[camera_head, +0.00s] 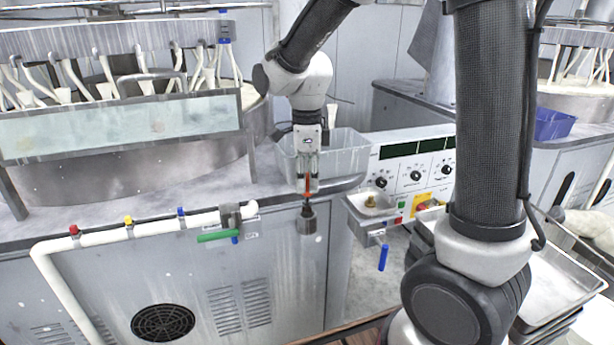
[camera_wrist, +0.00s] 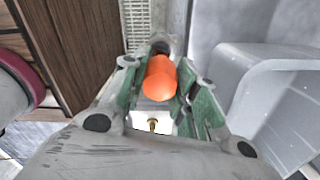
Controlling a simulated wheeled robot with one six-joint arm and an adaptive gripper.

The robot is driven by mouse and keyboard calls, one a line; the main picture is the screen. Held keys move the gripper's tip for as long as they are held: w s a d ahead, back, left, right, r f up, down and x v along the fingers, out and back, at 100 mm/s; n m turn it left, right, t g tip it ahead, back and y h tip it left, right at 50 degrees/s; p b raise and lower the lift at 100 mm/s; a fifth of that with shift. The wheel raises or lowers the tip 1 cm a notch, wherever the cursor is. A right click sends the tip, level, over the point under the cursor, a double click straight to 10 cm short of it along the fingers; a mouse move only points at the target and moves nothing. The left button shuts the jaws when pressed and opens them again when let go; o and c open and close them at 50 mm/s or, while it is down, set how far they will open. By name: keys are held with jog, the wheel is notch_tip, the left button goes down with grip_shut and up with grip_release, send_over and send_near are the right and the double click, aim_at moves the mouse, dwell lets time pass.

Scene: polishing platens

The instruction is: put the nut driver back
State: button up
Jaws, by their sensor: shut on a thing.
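The nut driver has an orange handle (camera_head: 307,184) and stands upright, pointing down, at the counter's front edge. My gripper (camera_head: 307,188) is shut on that handle from above. In the wrist view the orange handle (camera_wrist: 160,80) lies between the green-padded fingers of my gripper (camera_wrist: 158,88). Below the handle, a dark part of the driver meets a grey cylindrical holder (camera_head: 306,222) on the cabinet front. I cannot tell whether the tip is inside this holder or just above or in front of it.
A translucent grey bin (camera_head: 342,150) stands right behind my gripper. A control panel (camera_head: 410,172) and a small metal tray (camera_head: 372,204) with a brass piece are to the right. A white pipe (camera_head: 150,228) with a green-handled valve (camera_head: 218,236) runs to the left.

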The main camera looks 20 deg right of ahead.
jog(key=shift+f, duration=0.3)
jog(key=o, duration=1.1)
jog(key=shift+r, duration=0.1)
notch_tip(320, 180, up, 13)
jog(key=s+d+n+t, duration=0.1)
jog(key=s+d+n, duration=0.4)
jog(key=s+n, duration=0.1)
jog(key=s+d+f+n+t, duration=0.1)
jog(key=s+d+n+t, duration=0.1)
jog(key=s+d+n, duration=0.3)
jog(key=s+d+f+n+t, duration=0.1)
jog(key=s+d+n, duration=0.4)
jog(key=s+n, duration=0.3)
jog(key=shift+f+n, duration=0.1)
jog(key=shift+n, duration=1.1)
